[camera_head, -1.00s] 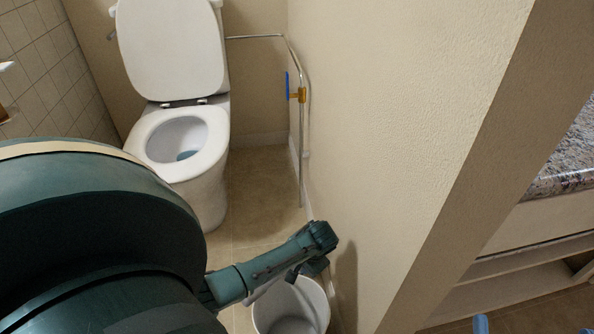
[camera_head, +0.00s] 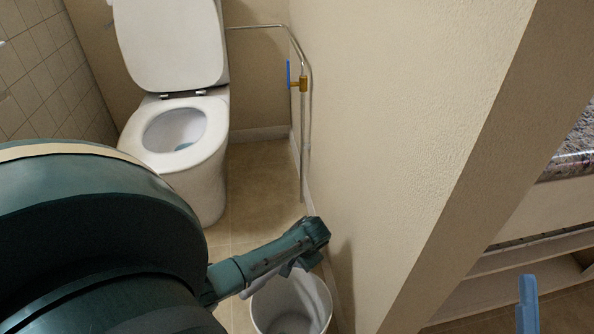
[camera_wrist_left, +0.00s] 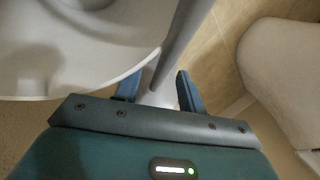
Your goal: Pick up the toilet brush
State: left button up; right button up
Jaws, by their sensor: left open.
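My left gripper (camera_wrist_left: 158,90) is open and points downward, its two blue fingers apart. A grey stick (camera_wrist_left: 180,42), which looks like the toilet brush's handle, runs down into the gap between the fingers in the left wrist view. I cannot tell whether it touches either finger. A small white part shows at its lower end, mostly hidden by the gripper. In the head view my left wrist hangs over a white bin, and the brush is not clearly seen. One blue finger of my right gripper (camera_head: 527,304) shows at the lower right edge.
The white bin (camera_head: 313,308) stands close to the wall (camera_head: 400,110); its rim (camera_wrist_left: 95,97) is beside my left fingers. The toilet (camera_head: 205,185) is behind, lid up. A pipe (camera_head: 304,140) runs down the wall. A granite counter (camera_head: 578,150) is at right.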

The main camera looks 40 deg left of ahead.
pick_arm(q)
jog(key=shift+f, duration=0.25)
dwell(0.3)
grip_shut()
dwell(0.4)
